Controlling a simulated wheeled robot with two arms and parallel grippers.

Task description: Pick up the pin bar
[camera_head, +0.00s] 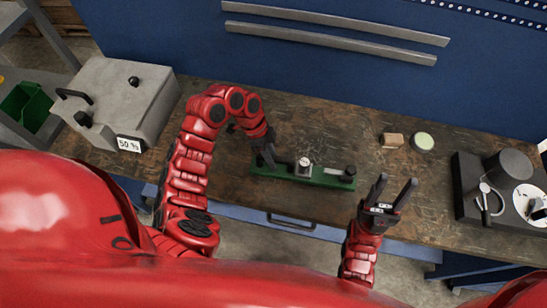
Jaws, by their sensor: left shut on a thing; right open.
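A narrow green fixture (316,179) lies on the workbench, with a pale round metal part (304,162) near its middle and a dark block at its right end. My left gripper (268,161) points down at the left end of the fixture. It is shut on a small grey piece there, which I take to be the pin bar; the fingers mostly hide it. I cannot tell whether this piece still touches the fixture. My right gripper (393,192) is open and empty, right of the fixture by the bench's front edge, its fingers spread upward in the picture.
A grey box with a "50" display (122,100) stands at the left. A small brown block (391,140) and a pale green disc (422,141) lie behind and right of the fixture. A dark apparatus (505,175) occupies the right end. The bench behind the fixture is clear.

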